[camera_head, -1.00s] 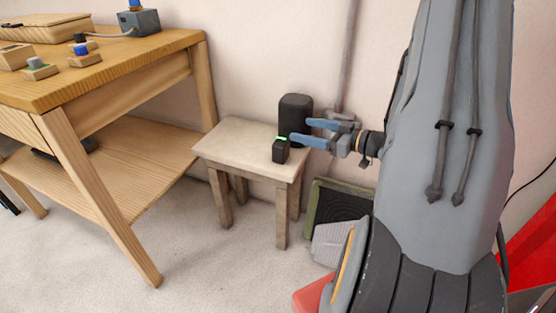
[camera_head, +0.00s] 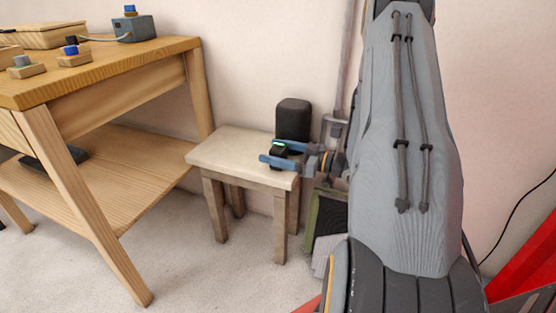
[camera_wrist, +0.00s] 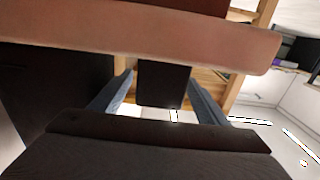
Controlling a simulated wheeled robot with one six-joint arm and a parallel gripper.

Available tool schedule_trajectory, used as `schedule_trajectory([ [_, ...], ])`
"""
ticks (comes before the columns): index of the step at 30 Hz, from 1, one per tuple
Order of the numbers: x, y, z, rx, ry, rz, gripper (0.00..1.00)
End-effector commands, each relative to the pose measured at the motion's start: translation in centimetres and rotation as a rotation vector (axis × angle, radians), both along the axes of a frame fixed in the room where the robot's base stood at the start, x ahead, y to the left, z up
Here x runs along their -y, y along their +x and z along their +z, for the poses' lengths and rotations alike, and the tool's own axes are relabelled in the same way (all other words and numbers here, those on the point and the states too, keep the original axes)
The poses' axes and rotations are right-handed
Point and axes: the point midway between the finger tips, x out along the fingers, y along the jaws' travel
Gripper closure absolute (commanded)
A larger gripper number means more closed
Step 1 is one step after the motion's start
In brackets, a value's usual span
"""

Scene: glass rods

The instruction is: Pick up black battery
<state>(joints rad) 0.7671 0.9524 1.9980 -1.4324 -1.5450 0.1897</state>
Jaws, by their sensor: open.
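The black battery (camera_head: 280,149) is a small dark block with a green light on top. It stands on the small wooden stool (camera_head: 228,146), near the stool's right side. My gripper (camera_head: 270,151) is open, with one blue finger on each side of the battery. In the wrist view the battery (camera_wrist: 165,84) shows as a dark block between the two open fingers (camera_wrist: 160,88). I cannot tell whether either finger touches it.
A larger black rounded object (camera_head: 293,118) stands on the stool just behind the battery. A wooden workbench (camera_head: 120,66) with small blocks and a grey box (camera_head: 135,28) is at the left. A green-framed panel (camera_head: 326,216) leans low beside the stool.

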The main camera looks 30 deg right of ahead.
Motion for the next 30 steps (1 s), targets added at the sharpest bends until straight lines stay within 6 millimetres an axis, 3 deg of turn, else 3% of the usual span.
schedule_trajectory([
  [5,-1.6,1.9,-0.2,-0.001,-0.001,0.001,0.31],
  [12,-1.7,2.1,-0.1,-0.001,-0.001,0.000,0.31],
  [22,-1.7,2.1,-0.1,-0.001,-0.001,-0.001,0.85],
  [30,-1.7,2.1,0.1,0.000,-0.001,-0.001,0.85],
])
